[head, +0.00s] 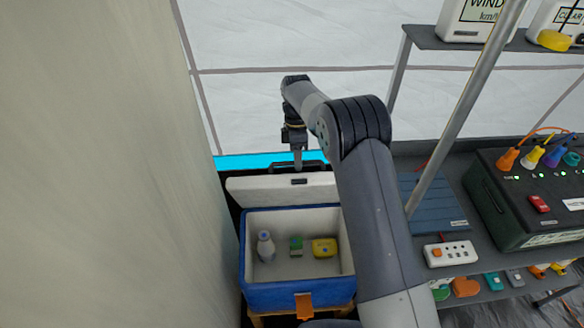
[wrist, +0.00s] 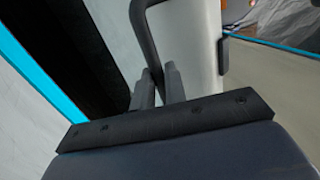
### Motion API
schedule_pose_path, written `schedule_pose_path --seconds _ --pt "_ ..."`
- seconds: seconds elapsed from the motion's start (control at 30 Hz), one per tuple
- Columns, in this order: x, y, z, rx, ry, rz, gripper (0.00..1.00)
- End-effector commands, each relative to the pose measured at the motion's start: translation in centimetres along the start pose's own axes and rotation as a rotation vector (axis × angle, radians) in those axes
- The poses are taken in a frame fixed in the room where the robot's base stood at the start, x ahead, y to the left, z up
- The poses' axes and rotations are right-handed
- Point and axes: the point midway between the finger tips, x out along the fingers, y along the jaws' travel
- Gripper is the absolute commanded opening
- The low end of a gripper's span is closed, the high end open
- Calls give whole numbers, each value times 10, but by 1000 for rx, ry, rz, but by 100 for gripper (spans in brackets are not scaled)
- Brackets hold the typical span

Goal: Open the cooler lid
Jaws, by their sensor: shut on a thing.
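The blue cooler (head: 275,293) stands low in front of me with its box open. Its lid (head: 258,189) is raised at the far side, its white inner face turned toward me; its pale edge shows in the wrist view (wrist: 203,50). My gripper (head: 298,166) is at the lid's top edge. In the wrist view my gripper (wrist: 160,85) is shut on the lid's black handle (wrist: 142,22), which passes between the fingers. The handle is mostly hidden in the head view. Inside the cooler are a white bottle (head: 265,248), a small green item (head: 296,245) and a yellow item (head: 324,247).
A pale wall or curtain (head: 115,160) rises close on the left. On the right, a dark shelf (head: 473,272) holds a power strip (head: 450,253) and a dark box with coloured plugs (head: 530,200). A slanted metal pole (head: 465,110) stands in front of the shelves. The tent wall is behind.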

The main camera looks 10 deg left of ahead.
Motion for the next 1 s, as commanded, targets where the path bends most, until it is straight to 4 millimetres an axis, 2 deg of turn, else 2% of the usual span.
schedule_pose_path --seconds 0.03,1.0 --pt "7 6 3 0 -2 -8 0" --pt "-6 56 9 -4 0 -16 0"
